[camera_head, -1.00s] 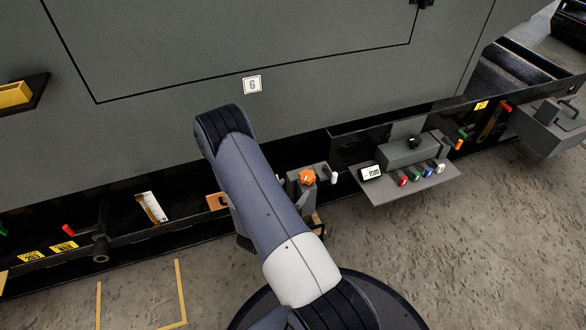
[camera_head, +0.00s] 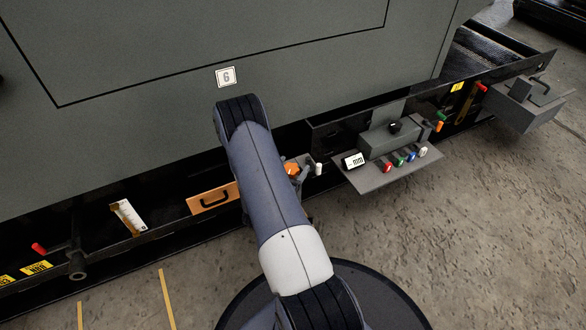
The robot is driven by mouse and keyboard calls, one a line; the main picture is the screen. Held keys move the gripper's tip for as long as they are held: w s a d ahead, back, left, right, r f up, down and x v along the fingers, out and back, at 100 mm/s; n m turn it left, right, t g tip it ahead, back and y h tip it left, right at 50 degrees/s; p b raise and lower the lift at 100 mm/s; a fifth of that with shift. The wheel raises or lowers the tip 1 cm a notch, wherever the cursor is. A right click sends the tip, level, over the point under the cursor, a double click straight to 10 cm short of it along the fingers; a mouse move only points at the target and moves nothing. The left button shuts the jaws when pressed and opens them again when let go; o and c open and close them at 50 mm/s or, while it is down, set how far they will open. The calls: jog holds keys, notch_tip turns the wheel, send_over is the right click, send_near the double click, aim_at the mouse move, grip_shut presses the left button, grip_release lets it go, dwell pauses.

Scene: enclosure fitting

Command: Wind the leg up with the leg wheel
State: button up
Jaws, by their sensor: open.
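An orange lobed wheel (camera_head: 291,168), which looks like the leg wheel, sits low on the enclosure front. It is partly hidden behind my arm. A white-tipped handle (camera_head: 318,169) stands just to its right. The leg itself cannot be made out; the area below the wheel is dark and partly covered by my arm. My arm reaches up and bends at the enclosure, left of the wheel. My gripper is hidden behind the arm, so its place relative to the wheel cannot be told.
A grey shelf (camera_head: 375,180) with coloured knobs and a small display (camera_head: 354,160) juts out right of the wheel. A grey box (camera_head: 525,103) sticks out farther right. An orange panel with a black handle (camera_head: 213,199) and a white gauge (camera_head: 129,217) are left. Concrete floor is clear in front.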

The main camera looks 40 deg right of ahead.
jog(key=shift+w+d, duration=0.2)
jog(key=shift+d, duration=0.25)
jog(key=c, duration=1)
jog(key=shift+o, duration=0.2)
jog(key=shift+n+t, duration=0.4)
jog(key=shift+t, duration=0.1)
jog(key=n+t+y, duration=0.2)
jog(key=t, duration=0.1)
jog(key=shift+w+a+n+t+y, duration=0.1)
jog(key=shift+n+t+y, duration=0.2)
jog(key=n+t+y, duration=0.1)
jog(key=y, duration=0.1)
jog(key=n+t+y, duration=0.2)
jog(key=shift+w+a+t, duration=0.15)
jog(key=shift+t, duration=0.15)
jog(key=n+t+y, duration=0.1)
jog(key=n+y, duration=0.1)
jog(key=n+t+y, duration=0.1)
jog(key=n+y, duration=0.1)
jog(key=y, duration=0.1)
jog(key=a+n+y, duration=0.1)
jog(key=y, duration=0.1)
jog(key=shift+w+n+t+y, duration=0.2)
jog(key=shift+n+t+y, duration=0.2)
jog(key=shift+y, duration=0.3)
